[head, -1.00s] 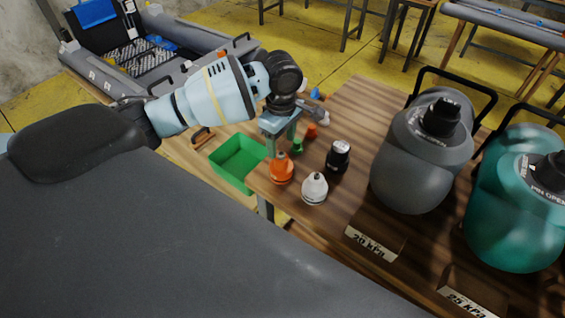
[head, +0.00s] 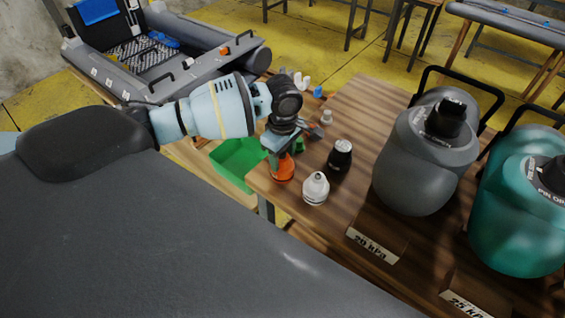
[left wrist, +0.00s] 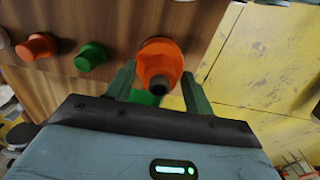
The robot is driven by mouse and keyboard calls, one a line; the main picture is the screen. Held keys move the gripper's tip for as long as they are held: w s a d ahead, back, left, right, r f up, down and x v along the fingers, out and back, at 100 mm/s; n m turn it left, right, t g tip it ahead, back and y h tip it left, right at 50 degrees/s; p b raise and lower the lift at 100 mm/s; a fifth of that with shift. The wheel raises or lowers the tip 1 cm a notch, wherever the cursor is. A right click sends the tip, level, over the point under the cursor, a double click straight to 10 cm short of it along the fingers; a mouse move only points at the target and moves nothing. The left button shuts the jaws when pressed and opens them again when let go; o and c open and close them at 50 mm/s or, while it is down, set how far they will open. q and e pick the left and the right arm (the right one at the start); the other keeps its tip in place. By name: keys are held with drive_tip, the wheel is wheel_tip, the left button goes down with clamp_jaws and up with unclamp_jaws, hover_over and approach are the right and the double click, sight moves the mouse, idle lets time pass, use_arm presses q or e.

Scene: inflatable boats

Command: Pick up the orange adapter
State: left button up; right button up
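The orange adapter (head: 284,171) stands near the left corner of the wooden table, with its nozzle up. My left gripper (head: 277,156) is just above it, pointing down. In the left wrist view the orange adapter (left wrist: 158,54) lies between the two fingertips of the open left gripper (left wrist: 158,80), one finger on each side. I cannot tell whether either finger touches it. A smaller orange piece (left wrist: 37,47) and a green piece (left wrist: 91,58) stand off to the left in that view. My right gripper is not in view.
A white adapter (head: 315,189) and a black one (head: 340,156) stand close by to the right. A grey pump (head: 420,165) and a teal pump (head: 515,215) stand further right. A green bin (head: 232,162) is left of the table corner. An inflatable boat (head: 205,68) lies behind.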

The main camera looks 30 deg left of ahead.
use_arm(q)
drive_tip(key=c, duration=0.9)
drive_tip(key=shift+o, duration=0.2)
drive_tip(key=shift+r, duration=0.1)
